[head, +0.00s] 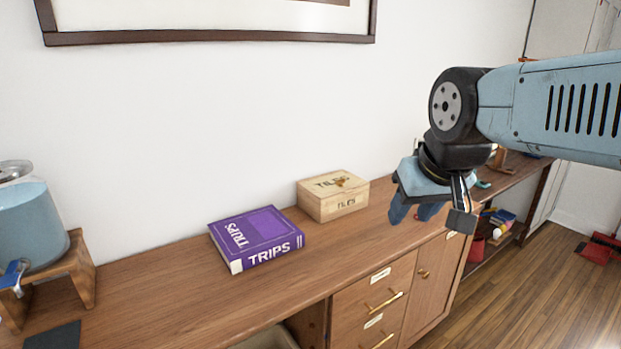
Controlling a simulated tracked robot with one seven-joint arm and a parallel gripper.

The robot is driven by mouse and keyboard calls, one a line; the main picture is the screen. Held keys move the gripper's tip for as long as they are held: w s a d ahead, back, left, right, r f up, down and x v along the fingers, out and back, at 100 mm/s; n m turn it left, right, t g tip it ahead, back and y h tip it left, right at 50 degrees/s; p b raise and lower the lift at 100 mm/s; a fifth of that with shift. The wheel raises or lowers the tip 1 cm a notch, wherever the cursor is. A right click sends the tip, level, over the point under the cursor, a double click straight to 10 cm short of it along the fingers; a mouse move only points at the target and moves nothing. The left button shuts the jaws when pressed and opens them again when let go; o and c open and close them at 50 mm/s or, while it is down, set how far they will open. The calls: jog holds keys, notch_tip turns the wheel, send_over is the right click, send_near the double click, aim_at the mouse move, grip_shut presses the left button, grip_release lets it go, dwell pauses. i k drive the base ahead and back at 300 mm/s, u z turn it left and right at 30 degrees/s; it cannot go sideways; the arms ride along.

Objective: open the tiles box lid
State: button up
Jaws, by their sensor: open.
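The tiles box (334,206) is a small light wooden box with dark lettering on its front and top. It sits on the brown wooden counter against the white wall, near the middle of the head view. Its lid (334,182) is shut flat, with a small brass-coloured piece on top. My gripper (428,216) is to the right of the box and apart from it, pointing down over the counter. It is open, with nothing seen between its blue fingers. My arm reaches in from the right and hides part of the counter behind it.
A purple book (257,239) marked TRIPS lies just left of the box. A drink dispenser (30,225) on a wooden stand (80,268) is at far left. Drawers (372,295) with brass handles are below the counter (190,300). The front strip of counter is clear.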

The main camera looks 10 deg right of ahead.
aim_at(323, 186)
jog(key=z, duration=1.1)
jog(key=k, duration=0.95)
jog(key=u, duration=0.8)
jog(key=i, duration=1)
jog(key=z, duration=0.05)
